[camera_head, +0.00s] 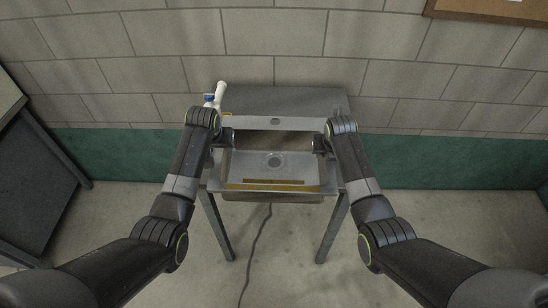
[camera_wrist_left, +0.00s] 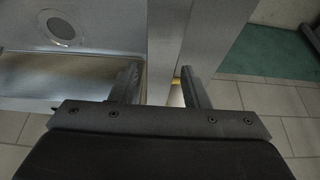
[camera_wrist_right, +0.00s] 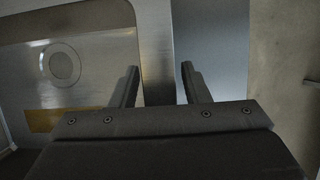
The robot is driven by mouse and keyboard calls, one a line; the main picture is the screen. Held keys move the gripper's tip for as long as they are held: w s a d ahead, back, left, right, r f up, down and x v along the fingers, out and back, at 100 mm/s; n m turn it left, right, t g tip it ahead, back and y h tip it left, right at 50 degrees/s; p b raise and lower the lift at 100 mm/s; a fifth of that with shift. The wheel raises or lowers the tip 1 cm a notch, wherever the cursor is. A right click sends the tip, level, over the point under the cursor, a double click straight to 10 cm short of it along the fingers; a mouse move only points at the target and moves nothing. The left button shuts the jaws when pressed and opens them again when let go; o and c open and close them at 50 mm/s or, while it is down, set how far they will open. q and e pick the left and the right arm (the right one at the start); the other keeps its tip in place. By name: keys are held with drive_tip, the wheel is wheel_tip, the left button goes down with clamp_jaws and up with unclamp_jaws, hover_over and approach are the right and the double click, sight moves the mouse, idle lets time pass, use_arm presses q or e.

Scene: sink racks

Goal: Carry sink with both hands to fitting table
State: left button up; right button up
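The sink (camera_head: 247,166) is a metal basin with a round drain, a flat rim and a yellow strip along its front. It sits at the front of a grey metal table (camera_head: 300,99). My left gripper (camera_head: 230,137) is at its left side and my right gripper (camera_head: 318,143) at its right side. In the left wrist view, the fingers (camera_wrist_left: 160,84) stand apart with the sink's side rim between them. In the right wrist view, the fingers (camera_wrist_right: 158,84) also stand apart over the other side rim. Whether the fingertips touch the rim cannot be told.
A white and blue bottle (camera_head: 214,96) stands at the table's back left, close to my left arm. A block wall rises right behind the table. A dark cabinet (camera_head: 42,180) is at the far left. A cable (camera_head: 254,250) runs along the otherwise clear floor.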

use_arm(q)
clamp_jaws()
use_arm(e)
clamp_jaws()
idle(0.8)
use_arm(q)
drive_tip(key=shift+w+r, duration=0.15)
drive_tip(key=shift+r, duration=0.05)
use_arm(e)
drive_tip(key=shift+w+r, duration=0.15)
drive_tip(key=shift+r, duration=0.05)
